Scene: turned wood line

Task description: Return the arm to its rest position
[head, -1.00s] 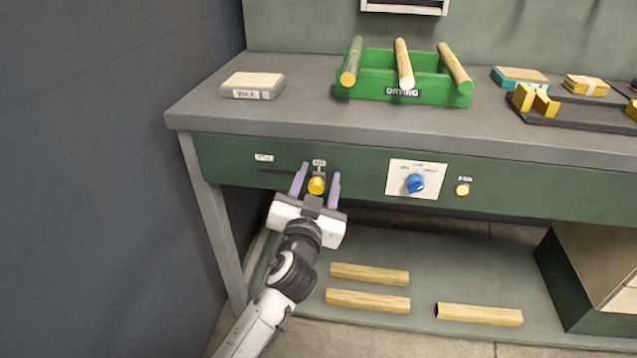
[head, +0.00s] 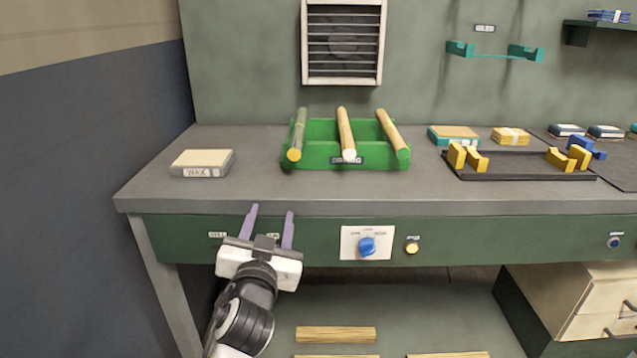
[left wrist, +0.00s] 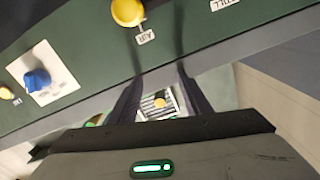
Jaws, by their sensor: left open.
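My left gripper (head: 271,228) is in front of the bench's green front panel, at the left part of the bench, with its two purple fingers apart and nothing between them. In the left wrist view its dark fingers (left wrist: 158,92) are also spread. The yellow AIR knob (left wrist: 128,12) shows at the top of the left wrist view, apart from the fingers. In the head view that knob is hidden behind the gripper. A blue dial (head: 367,246) on a white plate sits to the right of the gripper. My right gripper is not in view.
The grey bench top (head: 260,200) carries a WAX block (head: 202,163), a green drying rack (head: 320,156) with three wooden rods, and a black fixture (head: 520,170) with yellow supports. A yellow FAN button (head: 411,248) is on the panel. Wooden pieces (head: 336,333) lie on the lower shelf.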

